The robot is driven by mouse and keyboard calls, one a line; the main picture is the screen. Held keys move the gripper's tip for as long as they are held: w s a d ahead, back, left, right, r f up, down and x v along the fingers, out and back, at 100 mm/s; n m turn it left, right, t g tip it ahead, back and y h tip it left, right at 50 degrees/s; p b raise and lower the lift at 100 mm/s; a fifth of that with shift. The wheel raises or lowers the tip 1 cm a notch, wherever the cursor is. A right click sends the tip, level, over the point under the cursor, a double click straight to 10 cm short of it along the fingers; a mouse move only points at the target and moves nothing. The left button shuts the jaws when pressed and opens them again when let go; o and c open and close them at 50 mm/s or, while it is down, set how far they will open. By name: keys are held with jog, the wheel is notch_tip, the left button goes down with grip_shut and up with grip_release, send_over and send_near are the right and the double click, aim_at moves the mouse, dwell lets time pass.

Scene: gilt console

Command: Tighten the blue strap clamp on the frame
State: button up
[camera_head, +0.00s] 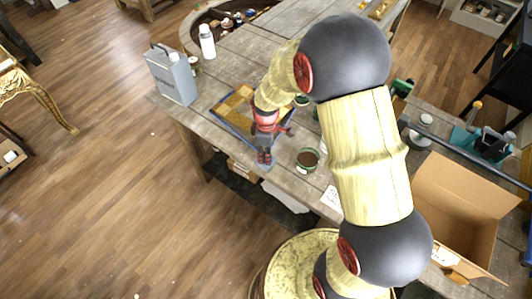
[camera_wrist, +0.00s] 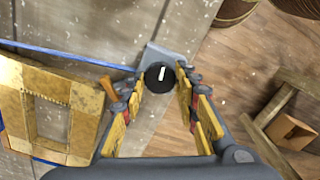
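The gilt frame (camera_head: 236,104) lies flat on the workbench, with the blue strap (camera_head: 231,127) along its edges. In the wrist view the frame (camera_wrist: 88,128) is at the left, and the blue strap (camera_wrist: 75,56) runs from it to a grey clamp body (camera_wrist: 172,55). A round black knob (camera_wrist: 159,77) with a white mark sits on the clamp. My gripper (camera_head: 264,155) points down at the clamp near the bench's front edge. In the wrist view my gripper (camera_wrist: 160,80) is open, one finger on each side of the knob; contact is not clear.
A grey can (camera_head: 173,77) and a white bottle (camera_head: 207,42) stand at the bench's back left. An open jar (camera_head: 308,159) stands close to the right of my gripper. A cardboard box (camera_head: 462,205) is farther right. The bench edge drops to wooden floor (camera_head: 110,190).

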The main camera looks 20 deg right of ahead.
jog(key=c, duration=0.6)
jog(key=shift+m, duration=0.4)
jog(key=m, duration=1.3)
jog(key=shift+p, duration=0.3)
jog(key=o, duration=1.2)
